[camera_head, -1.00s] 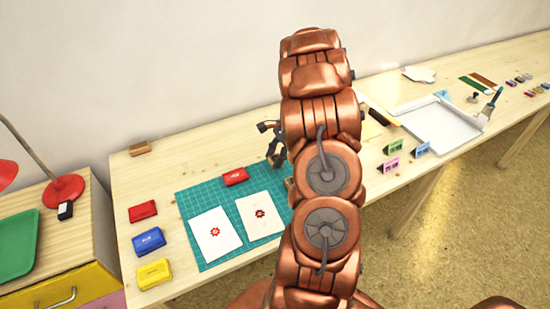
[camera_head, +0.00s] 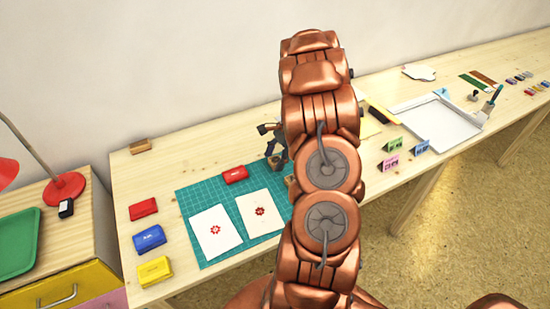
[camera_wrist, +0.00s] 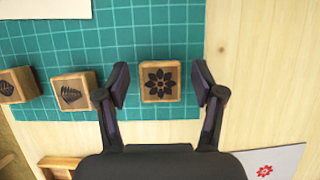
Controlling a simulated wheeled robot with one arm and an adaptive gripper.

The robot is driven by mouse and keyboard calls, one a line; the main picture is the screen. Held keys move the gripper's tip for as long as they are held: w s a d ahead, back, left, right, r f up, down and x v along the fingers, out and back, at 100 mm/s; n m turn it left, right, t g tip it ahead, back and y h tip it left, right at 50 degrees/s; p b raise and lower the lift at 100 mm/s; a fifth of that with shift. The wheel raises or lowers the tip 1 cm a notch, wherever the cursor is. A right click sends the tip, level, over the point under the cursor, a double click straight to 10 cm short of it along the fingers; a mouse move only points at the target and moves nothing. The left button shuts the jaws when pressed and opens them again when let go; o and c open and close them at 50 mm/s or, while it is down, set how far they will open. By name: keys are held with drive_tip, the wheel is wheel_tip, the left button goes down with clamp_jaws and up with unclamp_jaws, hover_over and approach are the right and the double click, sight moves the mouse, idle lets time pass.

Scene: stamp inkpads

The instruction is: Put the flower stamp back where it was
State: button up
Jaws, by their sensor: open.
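The flower stamp (camera_wrist: 160,81) is a small wooden block with a dark flower on its top. In the wrist view it sits on the green cutting mat (camera_wrist: 140,25) near the mat's edge. My gripper (camera_wrist: 160,80) is open, one finger on each side of the stamp, with visible gaps between. In the head view my gripper (camera_head: 272,143) is at the mat's far right corner, partly behind my arm.
Red (camera_head: 143,209), blue (camera_head: 149,239) and yellow (camera_head: 154,271) inkpads line the table's left side. Another red inkpad (camera_head: 235,175) and two papers with red flower prints (camera_head: 215,237) (camera_head: 264,222) lie on the mat. A white tray (camera_head: 440,125) is at right.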

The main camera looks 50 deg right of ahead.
drive_tip(key=shift+r, duration=0.1)
drive_tip(key=shift+a+b+v, duration=0.25)
drive_tip(key=shift+b+v, duration=0.95)
drive_tip(key=shift+v, duration=4.85)
drive_tip(key=a+r+n+g+h, duration=0.1)
drive_tip(key=a+r+n, duration=0.1)
drive_tip(key=a, duration=0.4)
drive_tip(key=a+r+n+g, duration=0.1)
drive_tip(key=a+r+n, duration=0.2)
drive_tip(key=a, duration=0.3)
drive_tip(key=s+a+r+n+g+h, duration=0.1)
drive_tip(key=s+a+n, duration=0.45)
drive_tip(key=a, duration=0.45)
drive_tip(key=s+a+r+n+h, duration=0.1)
drive_tip(key=s+a+r+n, duration=0.1)
drive_tip(key=s+a+n, duration=0.5)
drive_tip(key=s+a+f+n+h, duration=0.1)
drive_tip(key=s+a+f+n, duration=0.1)
drive_tip(key=s+a+n, duration=0.2)
drive_tip(key=s+a, duration=0.3)
drive_tip(key=s, duration=0.2)
drive_tip(key=shift+s+a+h, duration=0.2)
drive_tip(key=shift+s+h, duration=0.1)
drive_tip(key=shift+s, duration=0.1)
